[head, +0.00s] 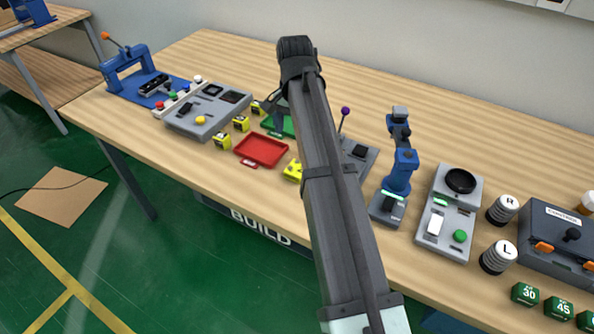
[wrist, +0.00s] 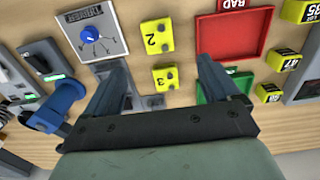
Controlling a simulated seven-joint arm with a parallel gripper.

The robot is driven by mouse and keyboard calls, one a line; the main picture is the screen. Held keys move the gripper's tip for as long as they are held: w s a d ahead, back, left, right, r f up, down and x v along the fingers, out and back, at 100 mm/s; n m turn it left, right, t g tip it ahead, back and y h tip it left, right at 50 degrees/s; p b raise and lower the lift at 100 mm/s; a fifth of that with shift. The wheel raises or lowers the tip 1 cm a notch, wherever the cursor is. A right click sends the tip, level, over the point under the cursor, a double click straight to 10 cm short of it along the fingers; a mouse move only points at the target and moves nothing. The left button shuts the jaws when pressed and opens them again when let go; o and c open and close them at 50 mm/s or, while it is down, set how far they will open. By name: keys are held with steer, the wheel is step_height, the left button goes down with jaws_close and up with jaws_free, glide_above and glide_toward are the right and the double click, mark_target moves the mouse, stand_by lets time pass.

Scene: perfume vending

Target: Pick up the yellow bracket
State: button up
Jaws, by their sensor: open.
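Two yellow brackets show in the wrist view, one marked 2 (wrist: 155,36) and one marked 3 (wrist: 165,79). They lie on the wooden table between the lines of my gripper's two fingers. My gripper (wrist: 161,66) is open, with nothing seen held between its fingers. In the head view a yellow bracket (head: 292,171) shows just left of my arm, to the right of the red tray. My arm hides part of that area. Whether the fingers touch the table cannot be told.
A red tray (wrist: 235,12) lies right of the brackets, with a green tray (head: 275,126) behind it. Several yellow numbered blocks (head: 222,141) stand left of the trays. A panel with a blue knob (wrist: 90,36) and a blue device (head: 398,175) stand nearby.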

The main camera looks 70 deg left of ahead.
glide_above(296, 169)
steer(key=f, duration=0.8)
steer(key=shift+a, duration=0.3)
steer(key=shift+d+f, duration=0.15)
steer(key=shift+f, duration=1.15)
steer(key=shift+d+f, duration=0.15)
steer(key=shift+f, duration=1.1)
steer(key=c, duration=1.4)
